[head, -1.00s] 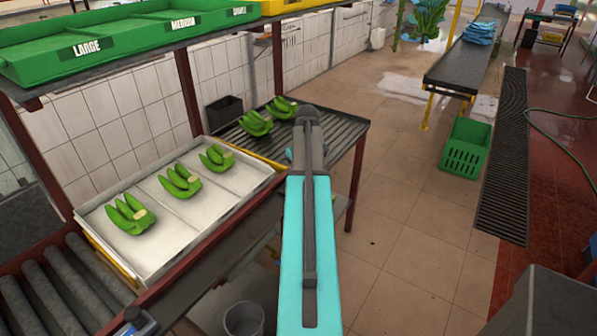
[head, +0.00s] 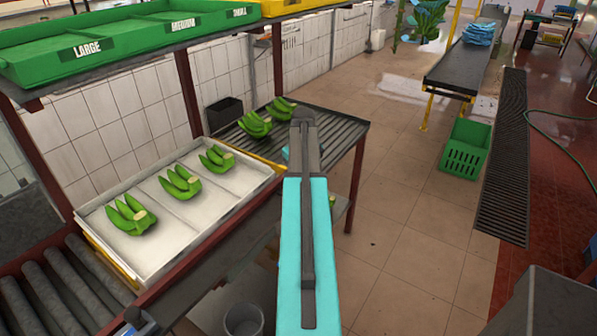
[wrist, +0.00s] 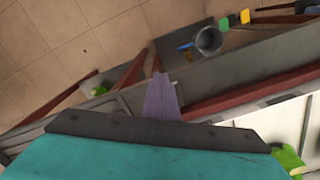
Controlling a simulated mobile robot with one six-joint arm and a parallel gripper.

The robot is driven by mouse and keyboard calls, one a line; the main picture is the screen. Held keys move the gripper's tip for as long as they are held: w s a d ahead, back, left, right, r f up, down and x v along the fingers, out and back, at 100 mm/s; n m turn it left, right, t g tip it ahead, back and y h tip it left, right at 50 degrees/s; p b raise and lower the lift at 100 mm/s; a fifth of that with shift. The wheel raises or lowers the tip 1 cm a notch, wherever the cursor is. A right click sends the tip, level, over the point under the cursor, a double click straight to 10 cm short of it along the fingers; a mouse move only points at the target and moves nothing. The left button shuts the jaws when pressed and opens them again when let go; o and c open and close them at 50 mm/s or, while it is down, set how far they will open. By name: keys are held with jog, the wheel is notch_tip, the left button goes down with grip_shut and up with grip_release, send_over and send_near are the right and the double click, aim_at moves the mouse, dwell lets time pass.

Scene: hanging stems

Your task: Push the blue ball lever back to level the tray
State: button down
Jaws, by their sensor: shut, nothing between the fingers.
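The white tray (head: 240,198) has three compartments, each with a green banana bunch (head: 180,183). It stands at left in the head view; I cannot tell its exact tilt. A small dark-bluish knob (head: 133,316) at the lower left edge may be the blue ball lever; it is partly cut off and unclear. My gripper (wrist: 158,82) shows in the wrist view as a narrow purplish-grey tip, shut and empty, above the frame beams and not visibly touching anything.
Grey rollers (head: 65,285) lie left of the tray. A slatted rack (head: 335,127) with two more bunches stands behind it. Green labelled trays (head: 120,42) sit on a shelf above. A grey bucket (head: 243,320) is on the floor below.

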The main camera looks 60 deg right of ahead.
jog(key=shift+w+d+p, duration=0.1)
jog(key=shift+w+p, duration=0.25)
jog(key=shift+w, duration=3.5)
jog(key=shift+s, duration=0.7)
notch_tip(320, 180, up, 10)
jog(key=p, duration=0.6)
